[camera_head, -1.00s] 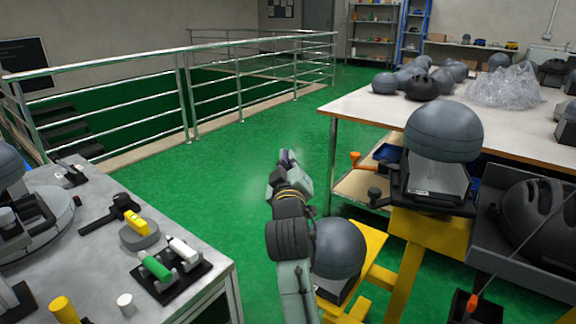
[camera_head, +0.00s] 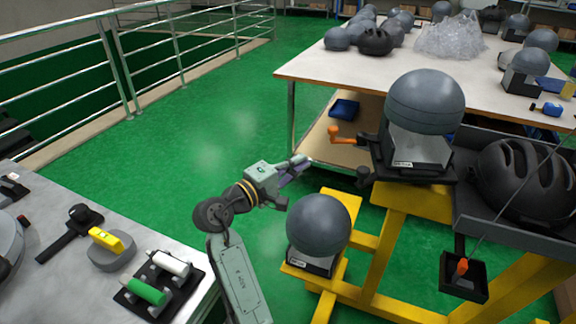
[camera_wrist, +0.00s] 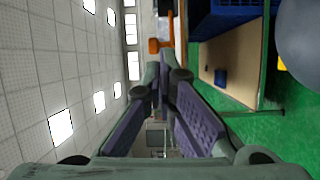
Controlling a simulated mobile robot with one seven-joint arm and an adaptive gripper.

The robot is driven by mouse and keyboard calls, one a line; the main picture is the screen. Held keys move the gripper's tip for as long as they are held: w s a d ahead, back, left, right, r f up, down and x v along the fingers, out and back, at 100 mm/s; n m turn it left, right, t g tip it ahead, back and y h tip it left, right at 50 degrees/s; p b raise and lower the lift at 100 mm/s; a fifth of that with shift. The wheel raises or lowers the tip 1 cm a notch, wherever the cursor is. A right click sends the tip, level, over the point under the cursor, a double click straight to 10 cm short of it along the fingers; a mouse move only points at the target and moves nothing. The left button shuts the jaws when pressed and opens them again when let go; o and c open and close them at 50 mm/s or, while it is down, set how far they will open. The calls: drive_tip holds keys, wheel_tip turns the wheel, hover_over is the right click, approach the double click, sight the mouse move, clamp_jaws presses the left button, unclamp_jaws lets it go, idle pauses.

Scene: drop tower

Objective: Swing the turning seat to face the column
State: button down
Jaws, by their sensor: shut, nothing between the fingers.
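The seat I take for the turning seat (camera_head: 405,172) is black. It stands on a yellow frame (camera_head: 395,222), right of centre in the head view, with a large grey headform (camera_head: 425,100) on top. An orange-tipped lever (camera_head: 340,134) sticks out from its left side; its orange tip also shows in the wrist view (camera_wrist: 155,46). My gripper (camera_head: 302,166) is shut and empty, pointing right, left of the seat and below the lever, apart from both in the picture. Its fingers (camera_wrist: 160,80) fill the middle of the wrist view. I cannot pick out the column.
A second grey headform (camera_head: 318,222) sits low on the yellow frame, close right of my arm. A black helmet (camera_head: 525,180) lies in a grey tray at right. A workbench (camera_head: 310,70) stands behind, a metal table (camera_head: 70,270) at lower left. Green floor between is clear.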

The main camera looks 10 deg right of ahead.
drive_tip(key=d+b, duration=0.1)
drive_tip(key=d, duration=0.5)
drive_tip(key=shift+s, duration=0.15)
idle(1.7)
